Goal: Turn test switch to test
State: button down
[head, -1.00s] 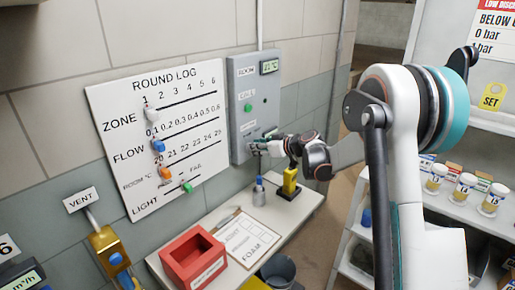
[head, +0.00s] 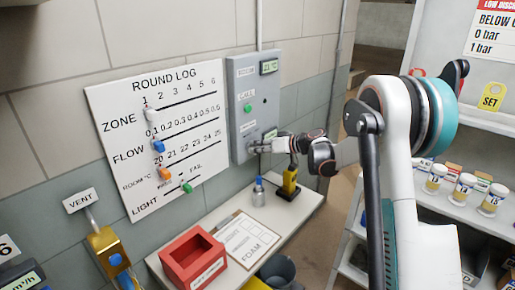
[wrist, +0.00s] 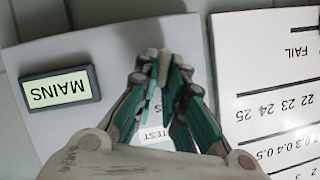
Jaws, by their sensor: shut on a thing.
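The grey wall panel (head: 243,106) hangs to the right of the round log board. My gripper (head: 256,147) is at its lower part. In the wrist view my gripper (wrist: 161,62) has its fingertips closed together in front of the panel (wrist: 110,45), shut on the test switch, which the fingers mostly hide. A label reading TEST (wrist: 153,134) shows upside down between the fingers. A lit display (wrist: 60,88) beside them reads MAINS, also upside down. The switch's exact setting cannot be made out.
The round log board (head: 160,130) with coloured sliders is close on the panel's left. Shelves with jars (head: 464,187) stand right.

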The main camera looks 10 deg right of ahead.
jog(key=shift+w+d+f+m+g+y+b, duration=0.1)
jog(key=shift+m+g+y+b, duration=0.1)
jog(key=shift+m+y, duration=0.5)
jog(key=shift+w+d+f+m+g+y+b, duration=0.1)
jog(key=shift+d+f+m+g+y+b, duration=0.2)
jog(key=shift+m, duration=0.75)
jog(key=shift+a+r+m+y+b, duration=0.1)
jog(key=shift+m+y, duration=0.5)
jog(key=shift+m, duration=0.25)
jog(key=c, duration=1.7)
grip_release()
jog(key=shift+d, duration=0.1)
jog(key=v, duration=1.2)
jog(key=shift+f, duration=0.15)
